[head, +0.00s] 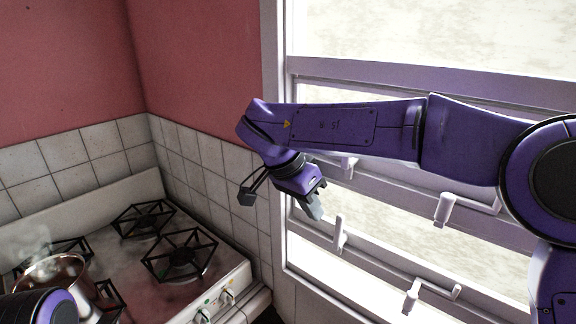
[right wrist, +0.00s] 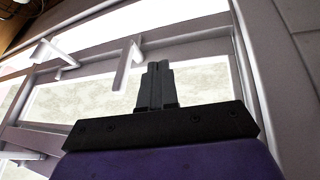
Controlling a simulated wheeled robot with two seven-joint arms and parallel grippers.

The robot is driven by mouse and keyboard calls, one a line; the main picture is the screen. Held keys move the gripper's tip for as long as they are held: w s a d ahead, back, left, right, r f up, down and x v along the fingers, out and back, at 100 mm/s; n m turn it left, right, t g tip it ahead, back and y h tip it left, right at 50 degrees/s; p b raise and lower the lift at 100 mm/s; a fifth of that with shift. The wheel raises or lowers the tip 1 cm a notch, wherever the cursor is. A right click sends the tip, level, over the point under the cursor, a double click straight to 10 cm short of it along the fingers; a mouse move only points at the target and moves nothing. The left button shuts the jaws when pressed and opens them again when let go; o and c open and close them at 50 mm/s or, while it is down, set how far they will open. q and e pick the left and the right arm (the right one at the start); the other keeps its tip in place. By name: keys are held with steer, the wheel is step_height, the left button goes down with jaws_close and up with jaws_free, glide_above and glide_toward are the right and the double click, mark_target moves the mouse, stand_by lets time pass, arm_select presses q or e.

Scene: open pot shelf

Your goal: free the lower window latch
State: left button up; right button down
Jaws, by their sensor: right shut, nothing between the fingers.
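The window (head: 410,268) has white latch handles on its pale frame rails. In the head view, two handles are low, one at the left (head: 340,234) and one farther right (head: 412,297). Two others sit higher, one at the right (head: 445,208) and one partly behind my arm (head: 348,166). My right gripper (head: 314,207) is shut and empty, just left of and above the low left handle. In the right wrist view, the shut fingers (right wrist: 157,72) are beside an upright handle (right wrist: 127,66), with a visible gap at their left. My left gripper is out of view.
A stove (head: 190,290) with black burner grates stands at the left, with a steaming pot (head: 78,264) on it. White tiles (head: 205,175) and a pink wall meet the window's left edge. My right arm crosses in front of the window.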

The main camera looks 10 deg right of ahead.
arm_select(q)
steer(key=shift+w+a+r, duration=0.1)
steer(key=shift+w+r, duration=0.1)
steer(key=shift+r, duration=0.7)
arm_select(e)
steer(key=w+a+r, duration=0.2)
steer(key=a+r, duration=0.4)
steer(key=r, duration=0.2)
steer(key=shift+w+a, duration=0.15)
steer(key=shift+a, duration=0.05)
